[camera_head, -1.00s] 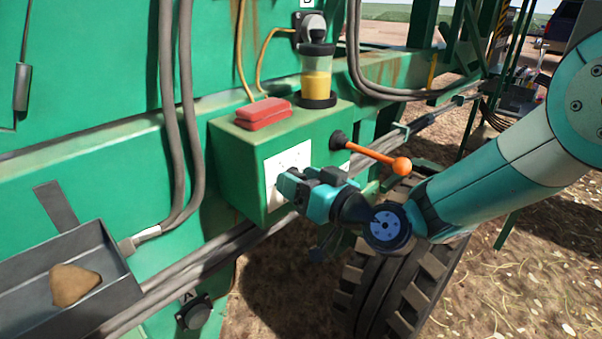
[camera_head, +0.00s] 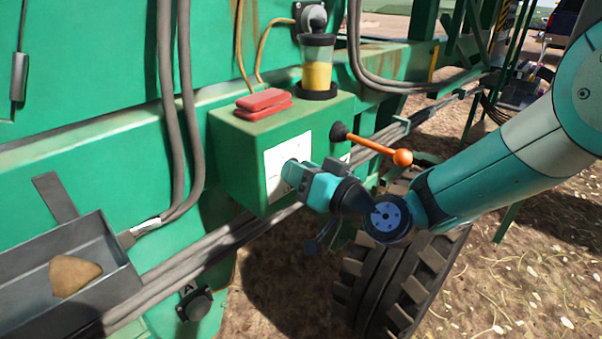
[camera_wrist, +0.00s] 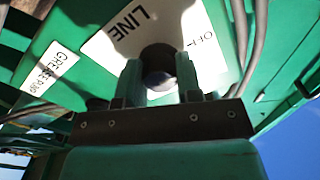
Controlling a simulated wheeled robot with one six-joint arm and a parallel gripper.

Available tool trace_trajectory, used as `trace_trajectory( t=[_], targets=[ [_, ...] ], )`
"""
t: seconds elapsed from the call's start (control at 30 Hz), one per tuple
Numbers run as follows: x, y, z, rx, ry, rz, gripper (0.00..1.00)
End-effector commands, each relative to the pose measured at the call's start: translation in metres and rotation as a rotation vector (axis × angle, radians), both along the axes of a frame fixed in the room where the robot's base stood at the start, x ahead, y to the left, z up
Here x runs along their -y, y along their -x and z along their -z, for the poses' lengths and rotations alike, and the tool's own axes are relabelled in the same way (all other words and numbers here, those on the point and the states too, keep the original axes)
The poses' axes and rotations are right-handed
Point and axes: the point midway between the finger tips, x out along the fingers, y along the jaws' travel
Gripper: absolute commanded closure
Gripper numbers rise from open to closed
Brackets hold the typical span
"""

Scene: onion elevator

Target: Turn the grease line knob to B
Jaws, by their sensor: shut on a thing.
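The grease line knob (camera_wrist: 158,68) is a dark round knob on a white label plate (camera_wrist: 110,48), between my fingers in the wrist view. The plate reads "LINE" on one side and "OFF" on the other; no B mark shows. My gripper (camera_wrist: 160,78) is shut on the knob, one finger on each side. In the head view my teal gripper (camera_head: 294,177) reaches the white plate (camera_head: 276,172) on the front of the green box (camera_head: 235,165) and hides the knob.
An orange-tipped lever (camera_head: 370,145) sticks out from the box just above my wrist. A grey tray (camera_head: 118,262) with a brown lump and a big tyre (camera_head: 385,285) are lower down.

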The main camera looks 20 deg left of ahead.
Motion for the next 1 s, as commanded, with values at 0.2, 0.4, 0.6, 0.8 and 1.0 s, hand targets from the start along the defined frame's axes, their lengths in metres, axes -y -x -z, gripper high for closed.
trace_trajectory(
  t=[0.2,0.4,0.6,0.8,1.0],
  targets=[
    [0.0005,-0.0006,0.0001,-0.172,-0.072,0.000,0.91],
    [0.0005,-0.0009,-0.0002,-0.350,-0.145,0.001,0.91],
    [0.0006,-0.0011,-0.0004,-0.525,-0.218,0.001,0.91],
    [0.0007,-0.0014,-0.0002,-0.701,-0.290,0.001,0.91],
    [0.0008,-0.0013,-0.0005,-0.878,-0.363,0.001,0.91]
  ],
)
